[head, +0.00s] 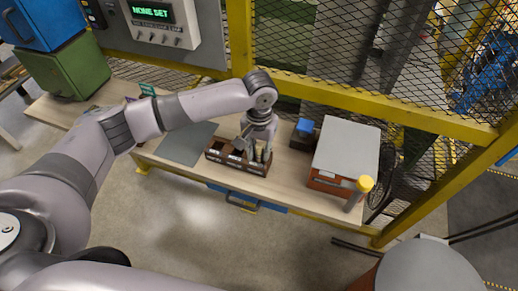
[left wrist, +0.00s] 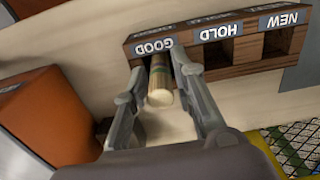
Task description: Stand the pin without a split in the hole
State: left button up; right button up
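A pale wooden pin (left wrist: 161,92) with darker bands shows end-on in the left wrist view, between the fingers of my left gripper (left wrist: 159,65). Its far end is at the rack's GOOD compartment; I cannot tell whether it rests in it. The fingertips are very close to the pin's sides, but contact is unclear. In the head view my left gripper (head: 252,148) points down over the right end of the dark wooden rack (head: 237,168). No split is visible on the pin. I cannot make out the hole. My right gripper is not in view.
The rack carries upside-down labels GOOD, HOLD and NEW in the wrist view. A grey-topped orange box (head: 346,148) and a yellow-capped post (head: 364,184) stand to the right. A grey mat (head: 187,143) lies left. A display (head: 152,11) reads NONE SET. Mesh fence stands behind.

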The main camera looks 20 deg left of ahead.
pick_arm(q)
jog(key=shift+o, duration=1.2)
jog(key=shift+r+b, duration=0.35)
jog(key=shift+r, duration=0.1)
notch_tip(320, 180, up, 12)
jog(key=b, duration=0.2)
jog(key=shift+r, duration=0.15)
jog(key=shift+b, duration=0.3)
